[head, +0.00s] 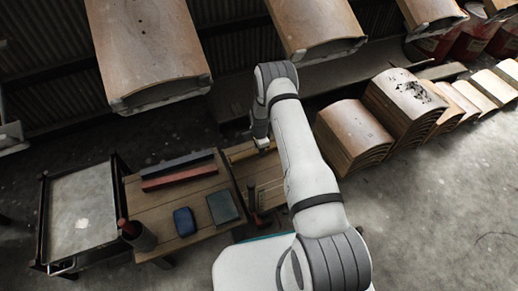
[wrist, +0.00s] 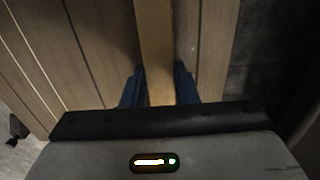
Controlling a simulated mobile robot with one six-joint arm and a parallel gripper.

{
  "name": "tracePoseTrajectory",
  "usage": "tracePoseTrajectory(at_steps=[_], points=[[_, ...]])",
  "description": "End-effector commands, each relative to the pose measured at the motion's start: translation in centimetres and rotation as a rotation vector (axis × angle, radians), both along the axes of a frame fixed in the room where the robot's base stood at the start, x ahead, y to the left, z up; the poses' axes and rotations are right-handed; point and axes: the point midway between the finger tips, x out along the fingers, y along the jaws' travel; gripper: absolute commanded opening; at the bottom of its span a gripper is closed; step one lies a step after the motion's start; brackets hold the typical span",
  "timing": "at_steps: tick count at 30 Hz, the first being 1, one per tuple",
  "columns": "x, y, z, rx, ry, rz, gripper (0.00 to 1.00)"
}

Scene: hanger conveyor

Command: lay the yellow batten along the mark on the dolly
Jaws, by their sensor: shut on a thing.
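The yellow batten (wrist: 154,40) runs lengthwise between the two dark blue fingers of my gripper (wrist: 158,88) in the wrist view. The fingers are shut on it, one on each side. Planked wood lies beneath the batten; whether the batten touches it I cannot tell. In the head view my gripper (head: 262,145) is over the right-hand wooden surface (head: 262,172), and part of the batten (head: 240,152) shows left of it. My arm hides some of that area. A grey-topped cart (head: 80,205) with a dark frame stands at the far left and may be the dolly. I cannot make out a line mark.
Curved panels (head: 150,45) hang behind; stacked panels (head: 355,135) stand at right.

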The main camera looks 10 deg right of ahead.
Motion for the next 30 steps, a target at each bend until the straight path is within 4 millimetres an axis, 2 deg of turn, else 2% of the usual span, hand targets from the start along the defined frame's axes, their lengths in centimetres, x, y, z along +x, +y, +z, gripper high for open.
tracePoseTrajectory(at_steps=[1,2,9,17,20,30], points=[[0.0,0.0,-0.4,0.0,0.0,0.0,0.01],[0.0,0.0,-0.2,0.0,0.0,0.0,0.29],[0.0,-0.1,-0.2,0.0,0.001,-0.001,0.48],[0.0,-0.1,0.0,0.0,0.001,-0.001,0.48],[0.0,-0.1,0.7,0.0,0.0,-0.001,0.48],[0.1,-0.1,7.9,-0.001,-0.002,-0.002,0.48]])
